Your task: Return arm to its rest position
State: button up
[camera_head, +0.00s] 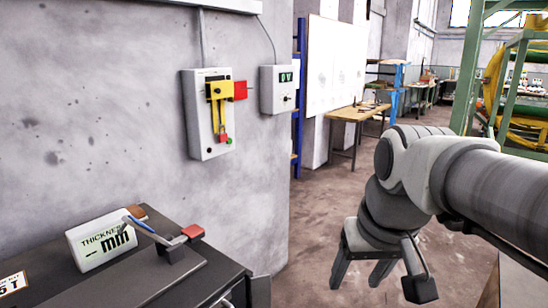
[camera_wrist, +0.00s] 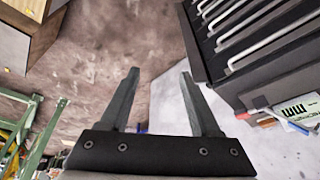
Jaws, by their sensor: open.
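My gripper (camera_head: 361,272) hangs at the lower right of the head view, pointing down, with my grey and white arm reaching in from the right edge. In the wrist view, my gripper (camera_wrist: 160,85) shows two dark fingers spread apart with nothing between them. Behind the fingers are the brown floor and a pale grey surface. The gripper is clear of the wall box and the cabinet in the head view.
A grey wall box (camera_head: 206,142) carries a yellow and red lever mechanism. A smaller box reading 0V (camera_head: 278,90) hangs beside it. A dark cabinet (camera_head: 215,268) at lower left bears a thickness display (camera_head: 97,241). A wooden table (camera_head: 357,113) stands behind; floor (camera_head: 325,205) between is free.

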jog(key=s+d+f+t, duration=0.2)
jog(key=s+f, duration=0.2)
jog(key=s, duration=0.3)
notch_tip(320, 180, up, 14)
jog(key=p, duration=1.4)
jog(key=shift+w+a, duration=0.15)
